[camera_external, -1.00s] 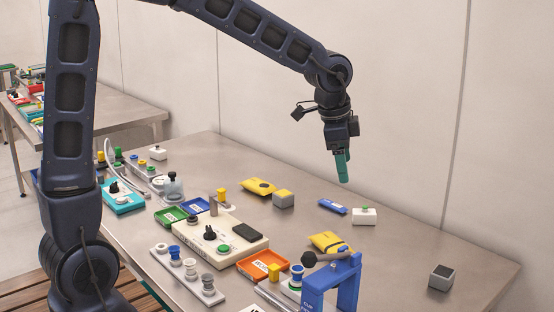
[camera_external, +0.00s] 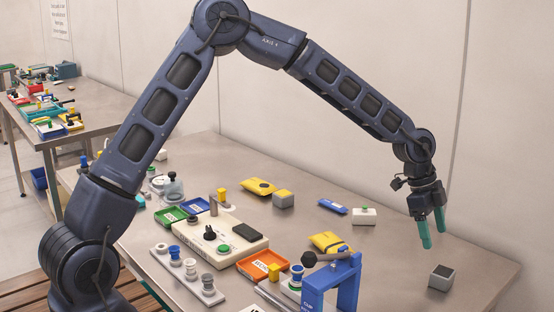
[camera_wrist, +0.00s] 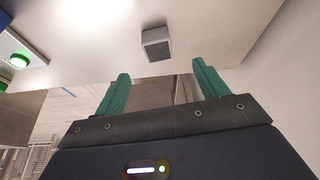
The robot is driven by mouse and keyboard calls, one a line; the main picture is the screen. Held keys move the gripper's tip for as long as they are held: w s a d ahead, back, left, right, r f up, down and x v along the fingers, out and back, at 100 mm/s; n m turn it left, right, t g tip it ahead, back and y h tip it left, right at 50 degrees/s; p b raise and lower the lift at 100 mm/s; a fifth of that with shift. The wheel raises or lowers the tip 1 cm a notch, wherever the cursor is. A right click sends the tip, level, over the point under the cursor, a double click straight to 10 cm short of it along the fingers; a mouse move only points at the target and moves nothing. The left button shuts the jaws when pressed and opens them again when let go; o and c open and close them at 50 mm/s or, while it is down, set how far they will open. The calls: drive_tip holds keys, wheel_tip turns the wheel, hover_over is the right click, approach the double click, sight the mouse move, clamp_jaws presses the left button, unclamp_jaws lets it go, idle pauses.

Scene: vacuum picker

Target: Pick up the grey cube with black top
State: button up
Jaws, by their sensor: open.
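The grey cube with a black top (camera_external: 440,278) sits on the steel table near its right end. In the wrist view the cube (camera_wrist: 156,44) appears beyond the fingertips, roughly between them and apart from both. My gripper (camera_external: 432,230) has two green fingers and is open and empty. It hangs above the table, up and slightly left of the cube in the external view. In the wrist view my gripper (camera_wrist: 158,80) shows its fingers spread wide.
A blue stand (camera_external: 333,285) is left of the cube at the table's front. Another grey cube (camera_external: 283,199) lies mid-table. The table around the target cube is clear.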

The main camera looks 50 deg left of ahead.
sight(444, 271)
drive_tip(key=x, duration=0.6)
drive_tip(key=shift+w+d+r, duration=0.1)
drive_tip(key=shift+d, duration=0.1)
drive_tip(key=shift+x, duration=2.7)
drive_tip(key=shift+s+d+r, duration=0.1)
drive_tip(key=shift+s, duration=0.15)
drive_tip(key=c, duration=1.1)
